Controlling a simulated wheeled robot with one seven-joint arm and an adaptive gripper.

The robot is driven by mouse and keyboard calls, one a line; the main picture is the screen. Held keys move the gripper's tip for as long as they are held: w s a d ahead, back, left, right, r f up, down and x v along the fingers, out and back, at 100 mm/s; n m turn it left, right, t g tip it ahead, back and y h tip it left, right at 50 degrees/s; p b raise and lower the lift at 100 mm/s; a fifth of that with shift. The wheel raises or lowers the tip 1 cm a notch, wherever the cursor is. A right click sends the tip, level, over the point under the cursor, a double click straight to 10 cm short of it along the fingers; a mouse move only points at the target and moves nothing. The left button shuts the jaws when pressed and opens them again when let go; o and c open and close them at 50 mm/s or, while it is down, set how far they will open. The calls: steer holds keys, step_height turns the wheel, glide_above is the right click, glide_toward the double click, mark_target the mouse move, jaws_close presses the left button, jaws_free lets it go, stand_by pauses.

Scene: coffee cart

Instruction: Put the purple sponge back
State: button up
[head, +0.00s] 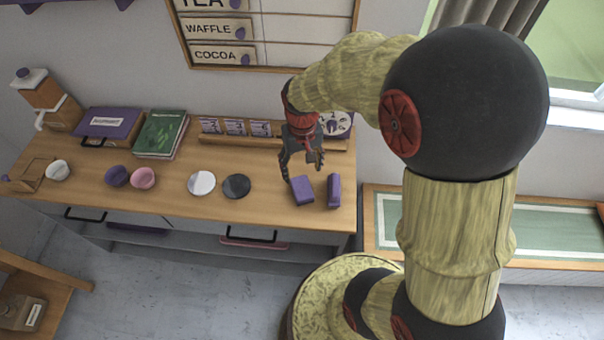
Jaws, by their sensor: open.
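Two purple blocks are near the right end of the wooden counter (268,212) in the head view. The wider purple block (302,190) looks like the purple sponge. A narrower purple block (334,190) stands just right of it, with a small gap between them. I cannot tell for sure which of the two is the sponge. My gripper (302,167) is open and empty, pointing down just above and behind the wider block. It appears apart from both blocks.
A wooden rack (272,143) with cards and a round dial runs along the wall behind my gripper. White (201,183) and black (236,186) discs lie to the left. Purple (117,176) and pink (143,178) cups stand farther left. Bare counter lies between them.

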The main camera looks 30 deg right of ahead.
steer(key=s+a+r+n+t, duration=0.1)
steer(key=s+a+r+t, duration=0.1)
steer(key=s+r, duration=0.4)
steer(key=s+a+r+n+t, duration=0.1)
steer(key=s+a+r+t, duration=0.2)
steer(key=s+r, duration=0.4)
step_height(320, 180, up, 8)
steer(key=shift+a+r+t, duration=0.1)
steer(key=shift+a+t, duration=0.2)
steer(key=shift+a, duration=0.05)
